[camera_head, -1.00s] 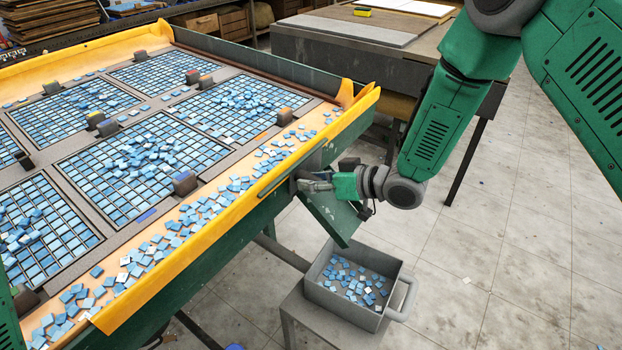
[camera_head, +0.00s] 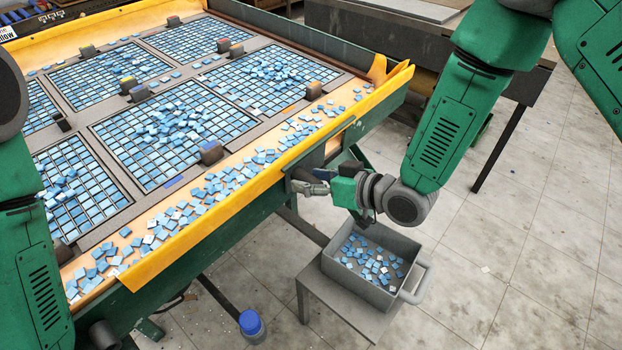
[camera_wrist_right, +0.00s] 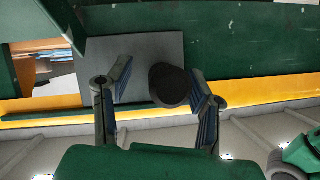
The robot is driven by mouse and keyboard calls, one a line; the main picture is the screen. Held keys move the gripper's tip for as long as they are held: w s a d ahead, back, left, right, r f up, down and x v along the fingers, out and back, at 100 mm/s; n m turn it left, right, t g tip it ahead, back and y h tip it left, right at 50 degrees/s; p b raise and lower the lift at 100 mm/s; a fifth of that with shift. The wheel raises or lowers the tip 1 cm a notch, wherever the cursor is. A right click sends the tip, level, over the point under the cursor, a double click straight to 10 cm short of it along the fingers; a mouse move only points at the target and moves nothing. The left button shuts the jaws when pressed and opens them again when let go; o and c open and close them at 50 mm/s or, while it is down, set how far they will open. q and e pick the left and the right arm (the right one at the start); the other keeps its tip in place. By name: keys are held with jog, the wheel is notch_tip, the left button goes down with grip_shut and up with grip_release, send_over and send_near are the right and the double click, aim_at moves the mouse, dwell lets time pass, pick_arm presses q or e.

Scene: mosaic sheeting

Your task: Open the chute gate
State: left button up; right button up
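The chute gate is a grey plate (camera_wrist_right: 140,52) with a round black knob (camera_wrist_right: 168,86) in the right wrist view. In the head view the plate (camera_head: 313,160) is at the table's right side, partly hidden. Beside it is a gap (camera_wrist_right: 45,75) where blue tiles show. My right gripper (camera_head: 308,184) is at the gate, below the yellow rim. In the wrist view its fingers (camera_wrist_right: 160,88) are apart on either side of the knob; a space shows on the left, and contact on the right is unclear. My left arm shows at the left edge, without its gripper.
A grey bin (camera_head: 352,286) with loose blue tiles stands on a small stand below the gate. The sloped table's yellow rim (camera_head: 200,222) runs alongside many loose tiles. A blue-capped container (camera_head: 251,324) is on the floor. Free floor lies to the right.

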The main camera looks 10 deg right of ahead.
jog(key=shift+s+r, duration=0.1)
jog(key=shift+s+r, duration=0.1)
jog(key=shift+s, duration=0.05)
jog(key=v, duration=1.1)
jog(key=shift+d, duration=0.3)
jog(key=shift+s, duration=0.1)
